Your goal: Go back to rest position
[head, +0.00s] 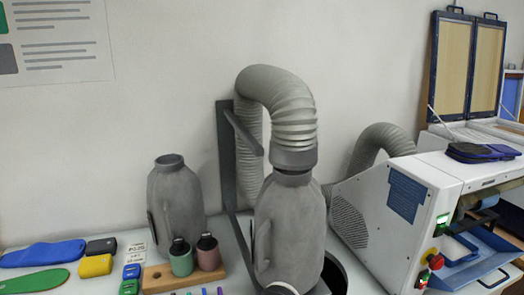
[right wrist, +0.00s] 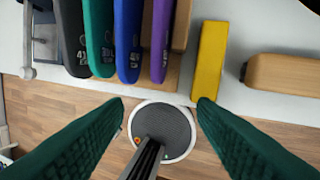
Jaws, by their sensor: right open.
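My right gripper (right wrist: 161,102) shows in the right wrist view with its two dark green fingers wide apart. Nothing is between the fingertips. They hang just off the edge of a pale table (right wrist: 215,112), with the floor beneath them. Neither gripper can be made out in the head view, and my left gripper does not show in either view.
Beyond the fingertips, several coloured pieces, including a purple one (right wrist: 163,40), stand by a yellow bar (right wrist: 209,60) and a wooden block (right wrist: 285,73). The head view shows grey vessels (head: 176,200), a ribbed hose (head: 280,100) and a white machine (head: 385,210). Wooden floor (right wrist: 60,110) lies below.

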